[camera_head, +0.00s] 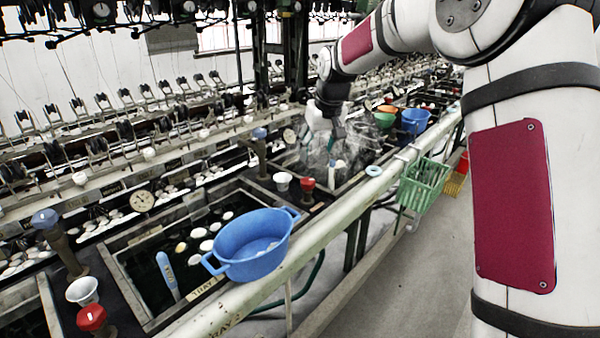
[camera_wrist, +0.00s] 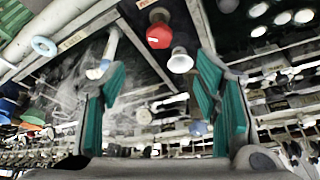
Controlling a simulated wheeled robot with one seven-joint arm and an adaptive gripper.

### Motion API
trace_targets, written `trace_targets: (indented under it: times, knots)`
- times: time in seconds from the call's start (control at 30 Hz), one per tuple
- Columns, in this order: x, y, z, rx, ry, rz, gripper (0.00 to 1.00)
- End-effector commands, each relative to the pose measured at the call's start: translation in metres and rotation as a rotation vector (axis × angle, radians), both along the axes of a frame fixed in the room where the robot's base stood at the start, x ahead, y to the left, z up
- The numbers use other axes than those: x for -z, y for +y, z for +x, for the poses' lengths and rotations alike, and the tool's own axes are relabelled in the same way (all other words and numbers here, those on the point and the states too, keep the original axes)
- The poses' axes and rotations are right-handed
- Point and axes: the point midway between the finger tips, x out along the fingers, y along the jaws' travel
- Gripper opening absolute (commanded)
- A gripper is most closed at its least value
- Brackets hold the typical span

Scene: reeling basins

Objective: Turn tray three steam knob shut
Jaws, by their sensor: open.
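A red knob (camera_head: 307,184) stands upright on the divider between the tray 2 basin and the steaming basin (camera_head: 316,205) beyond it; I take it as tray three's steam knob, though its label is not readable. The red knob also shows near the top of the wrist view (camera_wrist: 158,36), beside a white cup (camera_wrist: 180,60). My gripper (camera_head: 327,138) is over the steaming basin, partly blurred by steam, beyond the knob. In the wrist view my gripper (camera_wrist: 162,85) is open, its teal pads apart and nothing held. The red knob appears beyond the pads, not touched.
A blue knob (camera_head: 260,133) stands behind the white cup (camera_head: 282,180). A blue basin (camera_head: 255,247) sits at the tray 2 edge. Another red knob (camera_head: 91,318) is at front left. A green basket (camera_head: 423,184) hangs on the rail. The aisle floor at right is clear.

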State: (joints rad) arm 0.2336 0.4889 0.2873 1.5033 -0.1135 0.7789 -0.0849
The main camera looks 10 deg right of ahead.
Motion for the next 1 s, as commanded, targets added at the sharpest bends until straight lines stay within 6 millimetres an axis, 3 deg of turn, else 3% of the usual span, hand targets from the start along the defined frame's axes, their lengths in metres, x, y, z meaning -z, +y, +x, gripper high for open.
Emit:
trace_targets:
  times: [0.27, 0.73, 1.0]
  knots:
    - [0.024, 0.001, 0.012, -0.002, 0.003, 0.003, 0.57]
    - [0.106, 0.006, 0.045, -0.002, 0.003, 0.004, 0.57]
    - [0.129, 0.007, 0.055, -0.001, 0.001, 0.004, 0.57]
